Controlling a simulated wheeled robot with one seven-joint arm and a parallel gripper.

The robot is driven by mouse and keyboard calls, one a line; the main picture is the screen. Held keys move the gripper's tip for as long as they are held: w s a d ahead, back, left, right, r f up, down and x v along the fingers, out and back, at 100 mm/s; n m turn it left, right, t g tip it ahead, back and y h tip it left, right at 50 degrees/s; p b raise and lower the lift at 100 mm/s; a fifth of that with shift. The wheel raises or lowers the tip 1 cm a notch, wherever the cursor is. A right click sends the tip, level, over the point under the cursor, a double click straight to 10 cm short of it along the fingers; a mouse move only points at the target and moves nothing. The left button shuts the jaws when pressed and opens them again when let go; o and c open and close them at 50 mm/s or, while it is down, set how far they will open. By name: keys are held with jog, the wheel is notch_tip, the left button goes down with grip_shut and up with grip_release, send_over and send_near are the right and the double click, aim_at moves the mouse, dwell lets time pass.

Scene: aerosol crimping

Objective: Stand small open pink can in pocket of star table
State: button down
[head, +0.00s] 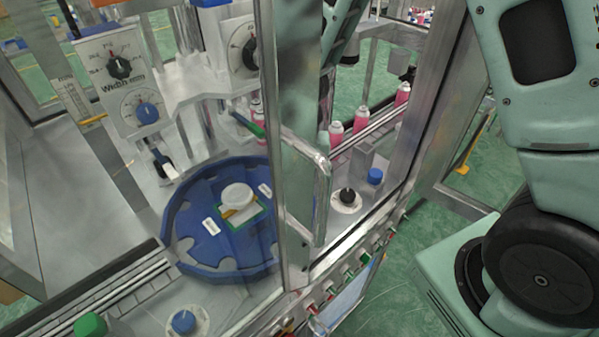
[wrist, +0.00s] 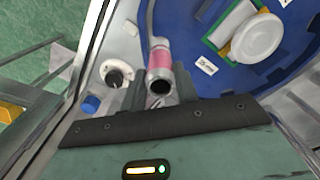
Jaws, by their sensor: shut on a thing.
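The small pink can (wrist: 159,56) is between the fingers of my gripper (wrist: 161,92) in the wrist view. Its dark open mouth faces the camera, and a pink band shows below the grey top. My gripper is shut on it. The blue star table (wrist: 232,78) lies just right of the can in the wrist view, and the can appears beside its edge. Whether the can's base touches anything is hidden. In the head view the star table (head: 187,215) has pockets around its rim. My gripper and the held can are hidden there behind the door frame.
A round white hub (head: 238,196) sits on the star table's middle. A metal door frame with a handle (head: 318,195) stands in front. Several pink cans (head: 362,118) line a rail behind. A black knob (wrist: 115,77) and blue button (wrist: 90,104) are left of the can.

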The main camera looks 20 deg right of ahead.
jog(key=shift+f, duration=0.6)
jog(key=shift+s+f+b, duration=0.15)
jog(key=shift+f+b, duration=0.1)
jog(key=shift+b, duration=0.25)
jog(key=shift+f+b, duration=0.9)
jog(key=shift+f, duration=0.2)
jog(key=shift+f, duration=0.15)
jog(key=shift+f+b, duration=0.85)
jog(key=shift+f, duration=0.1)
jog(key=shift+f+b, duration=0.4)
jog(key=shift+f, duration=0.1)
jog(key=c, duration=1)
grip_release()
jog(key=shift+r, duration=0.15)
